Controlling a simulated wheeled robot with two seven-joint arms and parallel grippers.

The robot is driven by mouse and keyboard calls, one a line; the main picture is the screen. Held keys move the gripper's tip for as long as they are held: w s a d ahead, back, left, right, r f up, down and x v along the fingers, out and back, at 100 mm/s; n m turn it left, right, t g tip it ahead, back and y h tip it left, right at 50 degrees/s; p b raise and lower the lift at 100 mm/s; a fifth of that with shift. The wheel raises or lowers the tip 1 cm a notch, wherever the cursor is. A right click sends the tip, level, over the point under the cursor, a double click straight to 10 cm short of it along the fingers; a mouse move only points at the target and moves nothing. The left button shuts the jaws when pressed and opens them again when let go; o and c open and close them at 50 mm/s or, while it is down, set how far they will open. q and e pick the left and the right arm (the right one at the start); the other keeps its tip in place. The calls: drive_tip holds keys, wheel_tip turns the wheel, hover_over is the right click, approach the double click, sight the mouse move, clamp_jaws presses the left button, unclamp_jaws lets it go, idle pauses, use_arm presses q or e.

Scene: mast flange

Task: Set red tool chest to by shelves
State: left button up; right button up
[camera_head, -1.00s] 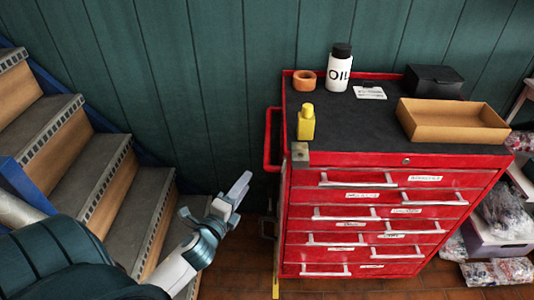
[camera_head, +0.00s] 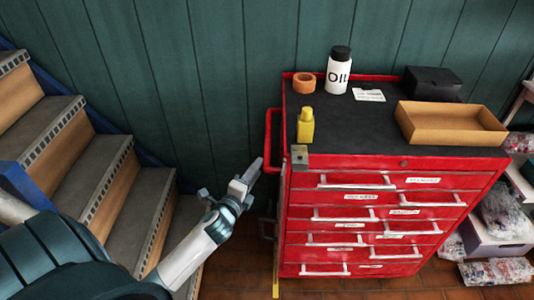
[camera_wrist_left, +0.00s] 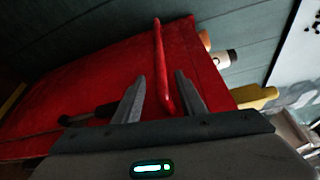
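The red tool chest (camera_head: 385,215) stands against the green wall, with several drawers and a dark top. Its red side handle (camera_head: 269,140) sticks out on its left side. My left gripper (camera_head: 250,178) is just left of the chest, a little below and left of that handle. In the left wrist view my left gripper (camera_wrist_left: 155,95) is open, and the handle bar (camera_wrist_left: 160,65) runs down between its fingertips in the picture. I cannot tell whether they touch it. My right gripper is not in view.
On the chest top are an oil bottle (camera_head: 338,70), orange tape roll (camera_head: 303,82), yellow bottle (camera_head: 306,125), black box (camera_head: 433,82) and cardboard tray (camera_head: 450,122). Stairs (camera_head: 90,170) rise at left. Plastic-wrapped bundles (camera_head: 497,270) lie at right.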

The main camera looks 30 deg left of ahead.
sight(267, 155)
use_arm(q)
drive_tip(key=w, duration=0.3)
drive_tip(key=w+a, duration=0.1)
drive_tip(key=w, duration=0.2)
drive_tip(key=w+p, duration=0.1)
drive_tip(key=w, duration=0.2)
drive_tip(key=shift+a+f, duration=0.2)
drive_tip(key=shift+f, duration=0.15)
clamp_jaws()
